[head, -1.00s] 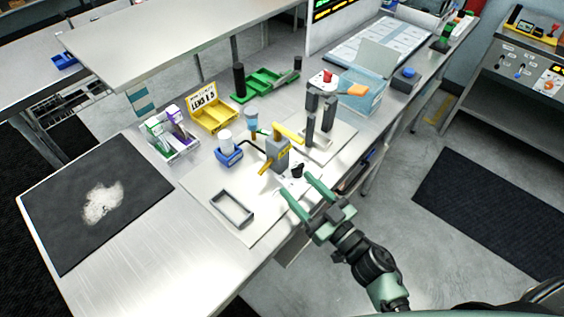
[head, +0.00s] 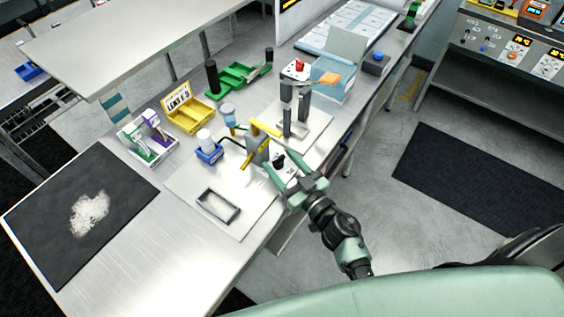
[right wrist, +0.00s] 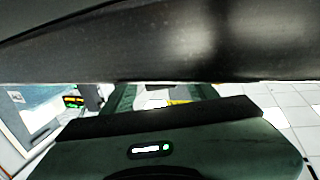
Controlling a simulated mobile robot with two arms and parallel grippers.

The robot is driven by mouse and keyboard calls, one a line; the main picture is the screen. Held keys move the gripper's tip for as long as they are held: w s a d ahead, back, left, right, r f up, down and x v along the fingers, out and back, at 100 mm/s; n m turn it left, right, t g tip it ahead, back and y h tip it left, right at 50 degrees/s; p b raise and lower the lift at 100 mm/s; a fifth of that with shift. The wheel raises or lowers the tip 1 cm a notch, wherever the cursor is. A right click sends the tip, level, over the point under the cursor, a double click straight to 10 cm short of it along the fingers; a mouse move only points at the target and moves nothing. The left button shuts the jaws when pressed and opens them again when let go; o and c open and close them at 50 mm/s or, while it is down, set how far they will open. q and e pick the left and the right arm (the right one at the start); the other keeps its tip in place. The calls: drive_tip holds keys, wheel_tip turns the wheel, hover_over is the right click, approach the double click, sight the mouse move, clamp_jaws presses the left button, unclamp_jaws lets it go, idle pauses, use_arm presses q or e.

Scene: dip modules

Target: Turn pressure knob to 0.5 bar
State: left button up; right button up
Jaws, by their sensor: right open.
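A small black knob (head: 279,161) sits on a white dial face at the front of the grey and yellow fixture (head: 257,146) on the bench. My right gripper (head: 277,163) is open, with its two green fingers spread on either side of the knob in the head view. I cannot tell whether they touch it. The dial markings and the knob's setting are too small to read. In the right wrist view, dark and green parts of my own arm fill most of the picture and the knob does not show. My left gripper is not in view.
The fixture stands on a pale board with a grey rectangular frame (head: 219,206). A blue holder with a white bottle (head: 206,140), a yellow bin (head: 190,114) and a grey stand with a red top (head: 299,66) are close by. A dark mat (head: 80,212) lies at left.

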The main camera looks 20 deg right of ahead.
clamp_jaws()
drive_tip(key=shift+d+r+n+g+y+p, duration=0.1)
drive_tip(key=shift+d+n+g+y+p, duration=0.1)
drive_tip(key=shift+n+g+y+p, duration=0.7)
drive_tip(key=y, duration=0.1)
drive_tip(key=n+y, duration=0.1)
drive_tip(key=shift+w+d+n+y+p, duration=0.1)
drive_tip(key=shift+w+n+y+p, duration=0.05)
drive_tip(key=shift+n+y+p, duration=0.2)
drive_tip(key=shift+w+d+f+n+g+y, duration=0.1)
drive_tip(key=shift+f+n+g+y, duration=0.1)
drive_tip(key=shift+n+g+y, duration=0.9)
drive_tip(key=shift+n+g+y+b, duration=0.55)
drive_tip(key=shift+g+y+b, duration=0.1)
drive_tip(key=shift+g+y, duration=0.4)
drive_tip(key=shift+r+g, duration=0.1)
drive_tip(key=shift+g, duration=0.15)
unclamp_jaws()
